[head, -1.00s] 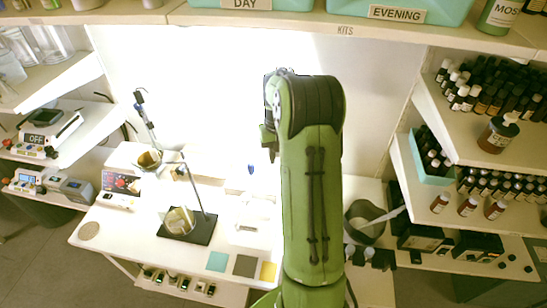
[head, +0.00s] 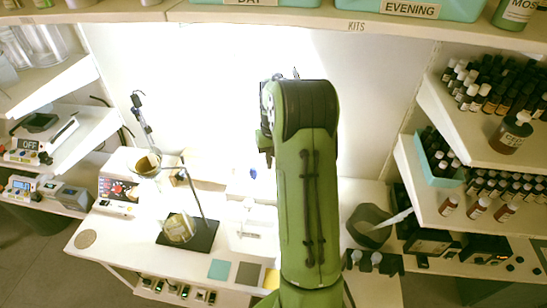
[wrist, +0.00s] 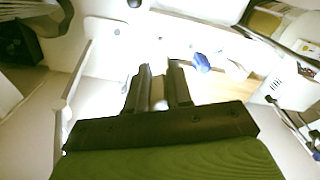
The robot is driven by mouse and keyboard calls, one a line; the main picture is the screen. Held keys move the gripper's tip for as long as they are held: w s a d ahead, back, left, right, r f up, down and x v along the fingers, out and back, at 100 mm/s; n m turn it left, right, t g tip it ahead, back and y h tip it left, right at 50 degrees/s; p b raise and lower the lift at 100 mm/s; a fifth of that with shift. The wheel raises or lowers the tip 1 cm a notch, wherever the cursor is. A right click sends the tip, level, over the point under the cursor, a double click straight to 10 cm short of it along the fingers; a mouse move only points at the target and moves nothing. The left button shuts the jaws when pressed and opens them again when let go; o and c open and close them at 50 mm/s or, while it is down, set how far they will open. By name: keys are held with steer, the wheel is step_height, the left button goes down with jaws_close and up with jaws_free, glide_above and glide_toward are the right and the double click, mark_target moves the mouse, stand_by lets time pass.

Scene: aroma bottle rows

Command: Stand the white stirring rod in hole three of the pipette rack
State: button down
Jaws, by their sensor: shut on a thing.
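My gripper (wrist: 158,88) shows in the wrist view with its two dark fingers close together. A pale, thin piece between them looks like the white stirring rod (wrist: 158,93); most of its length is hidden or lost in the glare. In the head view my green arm hides the gripper and the rod. A white stand (head: 250,187) on the bright bench, with a blue item (head: 253,173) at it, may be the pipette rack. The blue item also shows in the wrist view (wrist: 202,62), right of and beyond my fingers. I cannot make out the holes or count them.
Left on the bench (head: 120,235) are a black-based stand (head: 203,236) and a beaker (head: 180,227). Coloured tiles (head: 246,272) lie at the front edge. A grey container (head: 368,228) stands right of my arm. Bottle shelves (head: 455,205) flank the right side.

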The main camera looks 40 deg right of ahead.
steer(key=shift+w+f, duration=0.1)
steer(key=shift+f, duration=0.55)
steer(key=shift+r, duration=0.1)
steer(key=shift+f+b, duration=0.4)
steer(key=shift+b, duration=0.05)
steer(key=shift+f+b, duration=1.1)
steer(key=shift+f, duration=0.4)
